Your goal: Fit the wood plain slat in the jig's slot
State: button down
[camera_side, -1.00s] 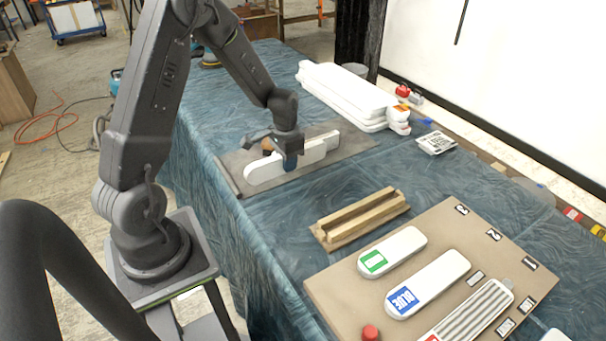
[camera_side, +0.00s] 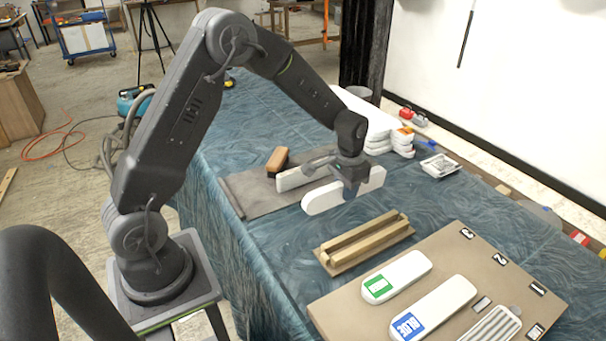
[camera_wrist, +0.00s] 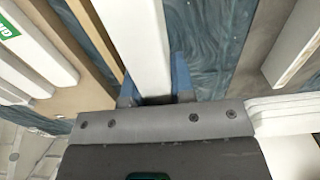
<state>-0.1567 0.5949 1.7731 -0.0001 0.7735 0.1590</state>
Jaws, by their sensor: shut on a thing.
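My gripper (camera_side: 350,188) is shut on a plain white slat (camera_side: 318,200) with rounded ends. The slat is held on edge above the blue cloth, between the grey mat and the jig. In the wrist view the slat (camera_wrist: 137,38) runs away between the blue fingertips (camera_wrist: 153,92). The wooden jig (camera_side: 365,243) lies on the cloth in front of the slat, with a long slot between two rails. Its slot looks empty. The jig also shows left of the slat in the wrist view (camera_wrist: 97,35).
Another white slat (camera_side: 290,180) and a brown block (camera_side: 278,158) are on the grey mat (camera_side: 250,200). A tan board (camera_side: 345,307) with green-labelled (camera_side: 405,270) and blue-labelled (camera_side: 440,300) white slats lies in front of the jig. White slats are stacked (camera_side: 375,125) behind.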

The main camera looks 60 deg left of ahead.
send_near(369, 226)
jog(key=s, duration=0.2)
jog(key=d, duration=0.2)
jog(key=shift+w+a+f, duration=0.1)
jog(key=shift+f, duration=2.9)
jog(key=shift+f, duration=0.9)
jog(key=c, duration=0.9)
grip_release()
jog(key=shift+r, duration=0.1)
